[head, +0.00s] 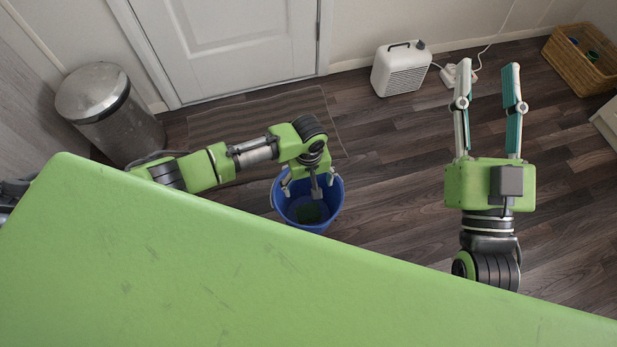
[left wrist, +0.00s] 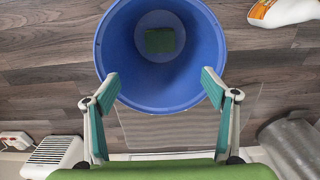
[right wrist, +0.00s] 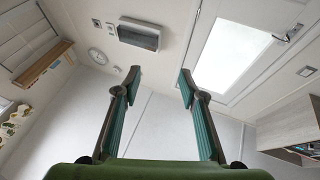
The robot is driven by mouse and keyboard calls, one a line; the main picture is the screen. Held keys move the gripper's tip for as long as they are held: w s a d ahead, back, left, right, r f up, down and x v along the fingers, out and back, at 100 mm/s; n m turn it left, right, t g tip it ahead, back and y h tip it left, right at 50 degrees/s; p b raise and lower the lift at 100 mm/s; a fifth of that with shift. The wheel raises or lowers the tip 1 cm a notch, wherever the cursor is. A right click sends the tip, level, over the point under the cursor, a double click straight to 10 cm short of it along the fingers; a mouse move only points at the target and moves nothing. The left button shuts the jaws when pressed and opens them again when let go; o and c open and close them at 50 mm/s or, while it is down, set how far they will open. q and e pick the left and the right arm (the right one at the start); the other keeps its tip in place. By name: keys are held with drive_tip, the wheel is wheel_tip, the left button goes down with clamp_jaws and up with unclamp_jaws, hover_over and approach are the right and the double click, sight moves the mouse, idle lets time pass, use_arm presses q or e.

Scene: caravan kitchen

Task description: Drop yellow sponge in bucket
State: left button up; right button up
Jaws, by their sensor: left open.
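A blue bucket (head: 335,199) stands on the floor, and it also shows large in the left wrist view (left wrist: 117,50). A dark green rectangular pad (left wrist: 161,40) lies flat on the bucket's bottom. It may be the sponge seen from its green side; no yellow face shows. My left gripper (head: 308,185) points down at the bucket's mouth with its fingers spread, empty. In the left wrist view its fingertips overlap the bucket's near rim. My right gripper (head: 487,82) is open and empty, off to the right of the bucket and pointing up.
A metal bin (head: 108,110) stands at the left near the door (head: 235,38). A white heater (head: 400,70) and a wicker basket (head: 577,68) are at the back. A white bottle (left wrist: 284,12) lies near the bucket. Floor right of the bucket is clear.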

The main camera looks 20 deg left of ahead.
wheel_tip(320, 180, down, 16)
drive_tip(key=d+g+h+p, duration=0.2)
drive_tip(key=g+h+p, duration=0.1)
drive_tip(key=g, duration=0.5)
drive_tip(key=shift+s+d+f+g, duration=0.2)
drive_tip(key=shift+s+f+g, duration=0.1)
drive_tip(key=shift+s, duration=0.1)
